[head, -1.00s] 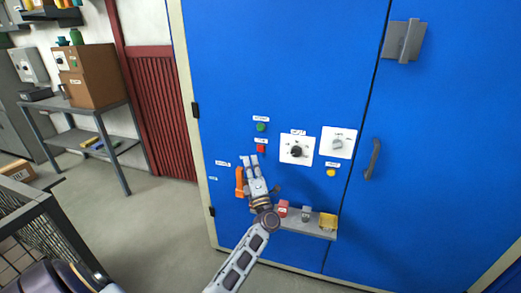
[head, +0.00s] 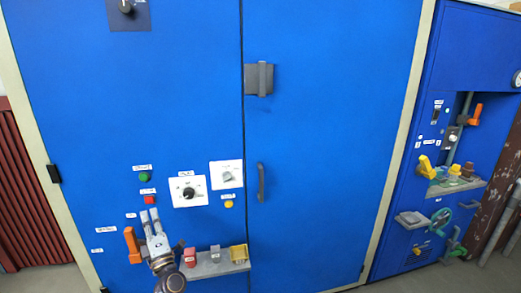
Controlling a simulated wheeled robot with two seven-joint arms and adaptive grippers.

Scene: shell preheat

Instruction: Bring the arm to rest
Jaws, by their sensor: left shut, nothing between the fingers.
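My left gripper (head: 150,219) is in the lower left of the head view, in front of the big blue cabinet (head: 330,130). Its fingers point up at the panel, just below a red button (head: 149,199) and right of an orange lever (head: 132,245). The fingers are shut and hold nothing. I cannot tell whether they touch the cabinet face. My right gripper is not in view.
A grey shelf (head: 215,268) with small red, grey and yellow items juts out right of my left gripper. A green button (head: 145,177), a black knob (head: 188,192) and a door handle (head: 261,182) are on the cabinet. Another blue cabinet (head: 400,250) with levers stands at right.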

